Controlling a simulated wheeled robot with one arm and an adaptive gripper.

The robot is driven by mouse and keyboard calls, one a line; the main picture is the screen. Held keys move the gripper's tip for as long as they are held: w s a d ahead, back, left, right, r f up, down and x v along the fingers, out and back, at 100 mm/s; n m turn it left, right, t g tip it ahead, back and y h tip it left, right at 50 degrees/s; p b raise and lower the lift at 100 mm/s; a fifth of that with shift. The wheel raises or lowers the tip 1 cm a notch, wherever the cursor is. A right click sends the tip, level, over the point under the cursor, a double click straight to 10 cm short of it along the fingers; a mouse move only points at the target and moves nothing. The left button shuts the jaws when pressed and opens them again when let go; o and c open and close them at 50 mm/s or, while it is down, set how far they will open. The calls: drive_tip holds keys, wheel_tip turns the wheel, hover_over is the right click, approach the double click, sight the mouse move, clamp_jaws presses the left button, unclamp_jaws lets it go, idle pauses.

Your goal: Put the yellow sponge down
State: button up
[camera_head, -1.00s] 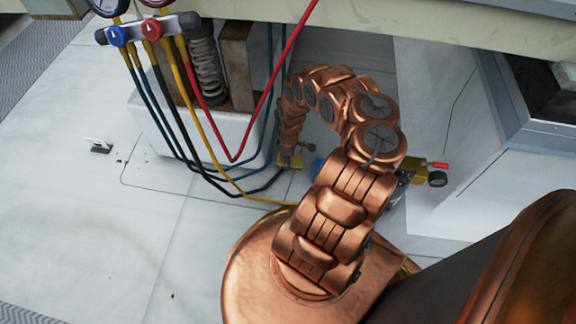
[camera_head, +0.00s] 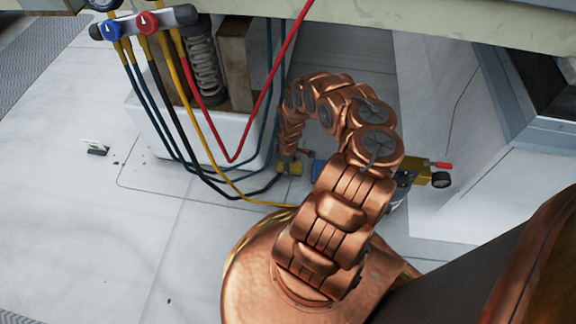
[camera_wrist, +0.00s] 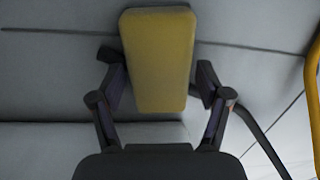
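The yellow sponge (camera_wrist: 160,60) is a flat oblong block in the middle of the wrist view, its long side running away from my gripper. My gripper (camera_wrist: 162,78) has one finger along each side of it. The fingers are part-way closed and appear to hold the sponge; only thin slits show beside it. In the head view a small yellow block, likely the sponge (camera_head: 289,168), shows at the end of my curved arm, low near the floor. The fingers are too small to make out there, and contact with the floor cannot be told.
Red, yellow, black and blue hoses hang from a gauge manifold (camera_head: 145,22) left of my arm. A white box (camera_head: 225,136) with a spring stands behind them. Yellow-and-blue equipment (camera_head: 408,178) lies right of my arm. The light floor (camera_head: 110,230) at left is mostly clear.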

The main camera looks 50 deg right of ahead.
idle(0.3)
wheel_tip(320, 180, up, 12)
drive_tip(key=p, duration=0.8)
drive_tip(key=shift+r, duration=0.15)
